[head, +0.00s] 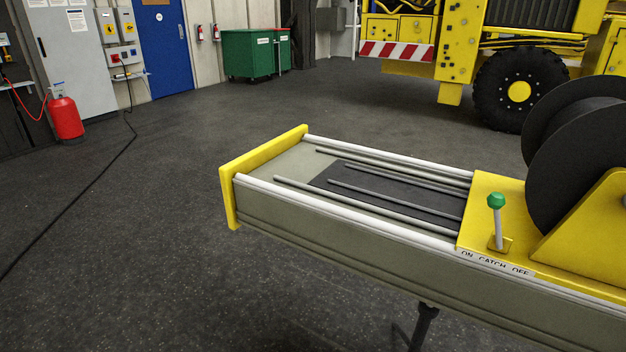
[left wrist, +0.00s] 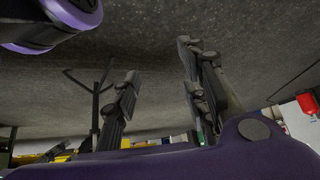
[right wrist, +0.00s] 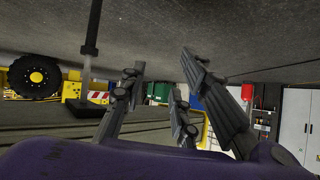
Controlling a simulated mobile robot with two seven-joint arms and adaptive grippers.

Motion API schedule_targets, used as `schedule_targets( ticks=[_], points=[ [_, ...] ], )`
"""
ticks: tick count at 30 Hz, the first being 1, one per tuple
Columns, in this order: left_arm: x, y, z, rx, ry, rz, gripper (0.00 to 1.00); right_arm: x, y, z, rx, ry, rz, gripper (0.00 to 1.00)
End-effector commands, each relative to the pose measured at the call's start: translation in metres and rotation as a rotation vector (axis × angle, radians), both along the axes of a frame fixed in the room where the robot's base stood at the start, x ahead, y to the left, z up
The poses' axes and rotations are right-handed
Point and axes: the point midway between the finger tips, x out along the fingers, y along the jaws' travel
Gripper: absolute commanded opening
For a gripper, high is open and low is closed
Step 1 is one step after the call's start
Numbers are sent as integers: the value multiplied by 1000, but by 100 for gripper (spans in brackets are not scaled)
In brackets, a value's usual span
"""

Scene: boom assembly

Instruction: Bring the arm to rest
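Neither of my arms shows in the head view. In the left wrist view my left gripper (left wrist: 158,72) has its fingers spread with nothing between them. In the right wrist view my right gripper (right wrist: 162,78) also has its fingers apart and empty. Both wrist views show floor beyond the fingers, and neither gripper touches anything visible. In the head view the beige boom (head: 345,228) with a yellow end cap (head: 229,200) lies across the middle and right. A lever with a green knob (head: 496,201) stands on its yellow plate, beside an "ON CATCH OFF" label (head: 497,263).
A black reel (head: 575,150) sits on the boom at the right. A dark support leg (head: 425,322) stands under the boom. The floor left of the boom is clear apart from a cable (head: 100,165).

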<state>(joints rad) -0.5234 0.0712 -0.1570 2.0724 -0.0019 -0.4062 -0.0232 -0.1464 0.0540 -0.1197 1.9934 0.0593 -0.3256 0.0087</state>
Motion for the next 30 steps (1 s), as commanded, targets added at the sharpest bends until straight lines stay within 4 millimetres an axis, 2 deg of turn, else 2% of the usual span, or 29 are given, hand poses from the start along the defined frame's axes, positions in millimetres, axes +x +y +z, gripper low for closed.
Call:
schedule_targets(
  ticks=[1, 3, 6, 12, 13, 20, 27, 30],
  points=[
    [0, 0, 0, 0, 0, 0, 40, -35, -8, -13, -45, 72, 13, 29],
    [0, 0, 0, 0, 0, 0, 40, -75, -15, -24, -84, 151, 21, 29],
    [0, 0, 0, 0, 0, 0, 40, -127, -25, -33, -109, 236, 16, 29],
    [0, 0, 0, 0, 0, 0, 40, -218, -41, -48, -123, 383, -12, 29],
    [8, -1, 15, -1, -15, 0, 40, -207, -39, -35, -119, 363, -10, 29],
    [16, -2, 72, -13, -44, 10, 40, -198, -37, 19, -107, 339, -15, 29],
    [40, -6, 140, -29, -112, 16, 40, -166, -35, 91, -91, 255, -25, 29],
    [49, -4, 156, -30, -138, 19, 40, -156, -35, 107, -88, 228, -28, 29]
  ],
)
